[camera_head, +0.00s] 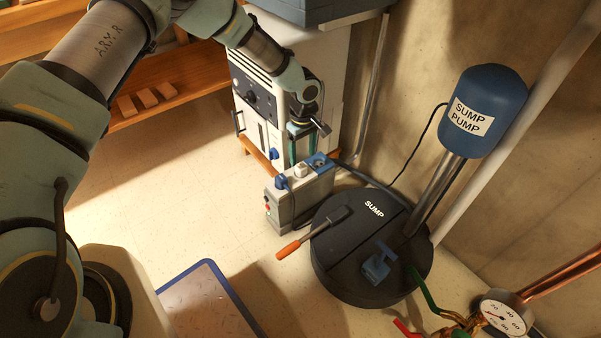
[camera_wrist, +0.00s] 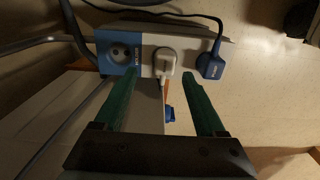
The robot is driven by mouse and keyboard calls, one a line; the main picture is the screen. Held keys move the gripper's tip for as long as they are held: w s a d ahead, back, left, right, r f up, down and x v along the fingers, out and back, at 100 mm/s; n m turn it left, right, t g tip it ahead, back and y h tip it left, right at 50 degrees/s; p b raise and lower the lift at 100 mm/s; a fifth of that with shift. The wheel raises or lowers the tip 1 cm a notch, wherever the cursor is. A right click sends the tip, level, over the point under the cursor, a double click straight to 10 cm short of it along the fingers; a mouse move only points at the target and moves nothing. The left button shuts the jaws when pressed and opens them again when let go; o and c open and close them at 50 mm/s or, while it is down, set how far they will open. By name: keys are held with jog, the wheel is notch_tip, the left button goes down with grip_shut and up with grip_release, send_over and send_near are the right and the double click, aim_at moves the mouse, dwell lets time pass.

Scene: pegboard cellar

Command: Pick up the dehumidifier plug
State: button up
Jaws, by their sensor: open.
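A grey outlet box (camera_head: 307,198) stands on the floor, its sockets along the top. In the wrist view, a white plug (camera_wrist: 165,62) sits in its middle socket, a blue plug (camera_wrist: 212,66) with a dark cord in the right one, and a blue socket (camera_wrist: 120,53) at left is empty. In the head view the white plug (camera_head: 302,169) and blue plug (camera_head: 282,182) also show. I cannot read which is the dehumidifier plug. My gripper (camera_head: 301,157) is open above the box, pointing down. In the wrist view its green fingertips (camera_wrist: 161,78) lie either side of the white plug, apparently holding nothing.
A white appliance (camera_head: 262,104) stands close behind the box. The round black sump lid (camera_head: 336,275) is at right, with an orange-handled tool (camera_head: 293,247) and a blue object (camera_head: 376,265) on it. The sump pump (camera_head: 484,98) rises behind. Open floor (camera_head: 190,190) lies left.

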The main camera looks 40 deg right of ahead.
aim_at(300, 165)
jog(key=f, duration=0.1)
jog(key=f+b, duration=0.1)
jog(key=f, duration=0.1)
jog(key=f+b, duration=0.1)
jog(key=f, duration=0.1)
jog(key=shift+w+a, duration=0.15)
jog(key=shift+a, duration=0.15)
grip_shut()
dwell(0.5)
